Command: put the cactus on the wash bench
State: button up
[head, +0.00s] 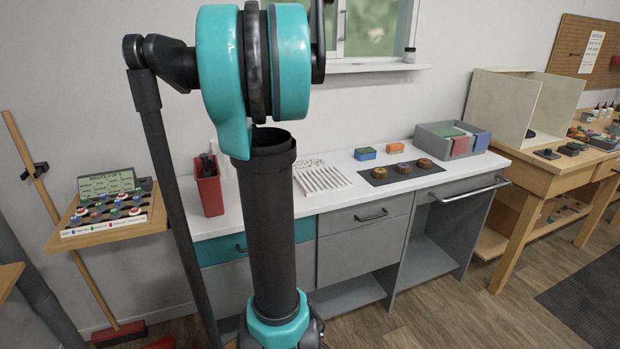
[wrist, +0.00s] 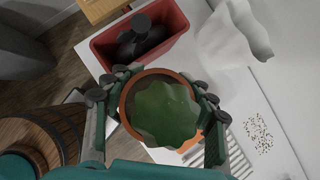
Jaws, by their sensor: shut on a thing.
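In the wrist view, my gripper (wrist: 155,97) is shut on the cactus (wrist: 164,112), a green ribbed plant in a round terracotta pot. One finger lies on each side of the pot. The pot is seen from above, over the white bench top, and its height above the top is hard to tell. The wash bench (head: 310,208) has a white top with teal and grey drawers in the head view. In that view, my arm crosses in front of its left part, and the cactus and my fingers are not visible.
A red bin (head: 209,190) with dark items stands at the bench's left end and close beyond the pot in the wrist view (wrist: 182,28). A white slatted rack (head: 322,178), sponges (head: 365,153), a dark mat (head: 378,179) and a grey caddy (head: 435,138) occupy more of the top.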

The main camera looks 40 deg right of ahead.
notch_tip(320, 180, down, 20)
dwell(0.6)
jog(key=shift+f, duration=0.1)
jog(key=o, duration=1.4)
jog(key=v, duration=1.2)
